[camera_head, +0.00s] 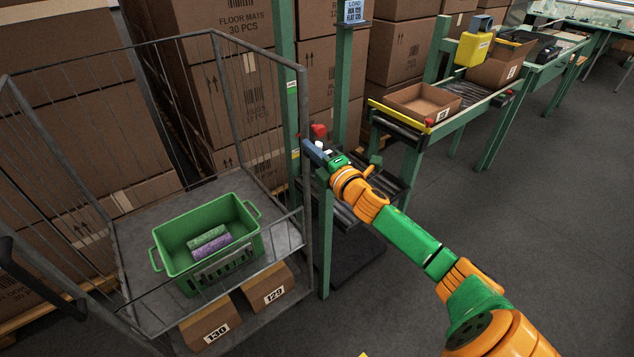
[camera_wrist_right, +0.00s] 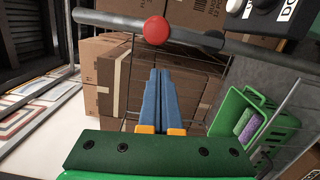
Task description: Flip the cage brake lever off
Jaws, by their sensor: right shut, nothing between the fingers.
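The wire roll cage (camera_head: 305,100) stands at the left, its near right post beside my right gripper. A red ball knob (camera_head: 319,131), likely the brake lever's end, shows just above the gripper. In the right wrist view, a red ball (camera_wrist_right: 156,30) sits at the grey tube (camera_wrist_right: 110,21), beyond the fingertips. My right gripper (camera_head: 307,147) has blue fingers pressed together and empty; they also show in the right wrist view (camera_wrist_right: 159,72). I cannot tell whether the fingertips touch the post or knob. My left gripper is out of view.
A green crate (camera_head: 166,250) with a green and a purple roll sits in the cage; cartons (camera_head: 268,290) lie by its front edge. A green-framed roller conveyor (camera_head: 415,128) with a cardboard tray (camera_head: 420,103) stands behind right. Floor at the right is clear.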

